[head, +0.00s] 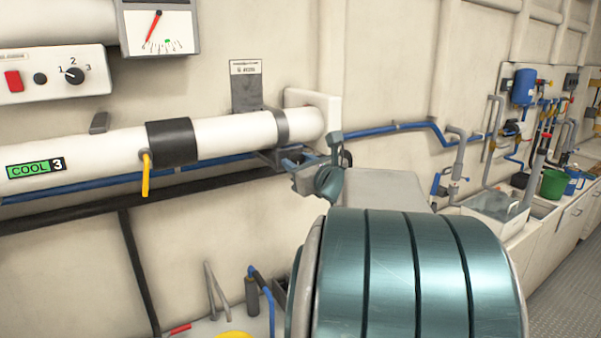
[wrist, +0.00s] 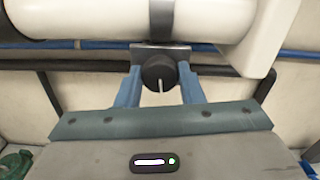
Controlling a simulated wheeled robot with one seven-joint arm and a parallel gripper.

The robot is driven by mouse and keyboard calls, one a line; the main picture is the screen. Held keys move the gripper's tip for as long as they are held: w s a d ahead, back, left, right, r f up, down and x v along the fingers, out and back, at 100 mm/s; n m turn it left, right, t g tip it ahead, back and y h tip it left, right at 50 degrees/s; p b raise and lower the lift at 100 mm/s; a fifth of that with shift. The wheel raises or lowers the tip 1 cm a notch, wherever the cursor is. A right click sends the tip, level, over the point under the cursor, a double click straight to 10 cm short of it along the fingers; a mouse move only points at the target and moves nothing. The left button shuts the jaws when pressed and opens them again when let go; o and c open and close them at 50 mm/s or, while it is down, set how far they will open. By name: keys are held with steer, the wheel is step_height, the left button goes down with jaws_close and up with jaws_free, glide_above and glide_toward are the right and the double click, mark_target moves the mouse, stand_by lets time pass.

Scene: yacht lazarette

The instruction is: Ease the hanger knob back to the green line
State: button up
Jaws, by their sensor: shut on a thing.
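The hanger knob (wrist: 158,72) is a round black knob with a pale line pointing down, under the white pipe in the wrist view. The two blue fingers of my gripper (wrist: 159,82) are shut on its sides. In the head view my gripper (head: 300,163) reaches under the pipe's right end, and the knob is hidden there. The gauge (head: 158,28) at the top left has a red needle slanting down and left.
A switch panel (head: 50,76) is left of the gauge. A blue pipe (head: 385,128) runs along the wall. A sink counter with a green bucket (head: 554,184) stands at right.

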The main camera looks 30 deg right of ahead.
steer(key=shift+f+n+b, duration=0.2)
steer(key=shift+n+b, duration=0.9)
steer(key=shift+b, duration=0.6)
steer(key=shift+r, duration=0.15)
steer(key=o, duration=0.9)
steer(key=shift+o, duration=0.2)
steer(key=s+b, duration=0.2)
steer(key=s, duration=1.2)
steer(key=shift+a, duration=0.4)
steer(key=shift+w, duration=0.1)
